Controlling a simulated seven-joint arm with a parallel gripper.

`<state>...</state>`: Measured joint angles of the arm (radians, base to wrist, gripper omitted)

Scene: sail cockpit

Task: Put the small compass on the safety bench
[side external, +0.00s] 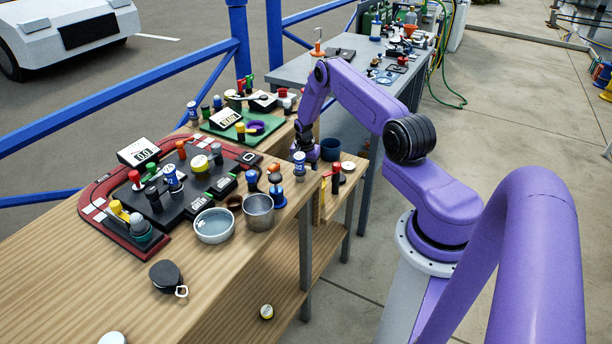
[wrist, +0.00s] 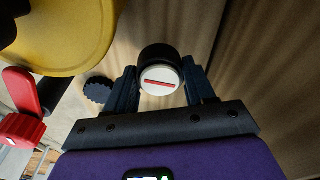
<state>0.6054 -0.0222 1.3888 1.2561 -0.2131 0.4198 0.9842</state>
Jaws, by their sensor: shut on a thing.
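My gripper (wrist: 160,84) is shut on a small round black piece with a white face and a red bar, which looks like the small compass (wrist: 158,80). In the side view my gripper (side external: 306,150) is low at the right edge of the wooden benches, among small items, and the held piece cannot be made out there. A wooden bench (side external: 215,275) fills the front, and a grey bench (side external: 292,72) stands behind. No label shows which one is the safety bench.
Close to my gripper are a dark blue cup (side external: 330,149) and a white-and-blue bottle (side external: 299,166). A red-edged tray (side external: 97,205), a metal cup (side external: 258,212) and a bowl (side external: 214,226) crowd the front bench. In the wrist view a yellow round thing (wrist: 70,35) and red lever (wrist: 20,95) are left.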

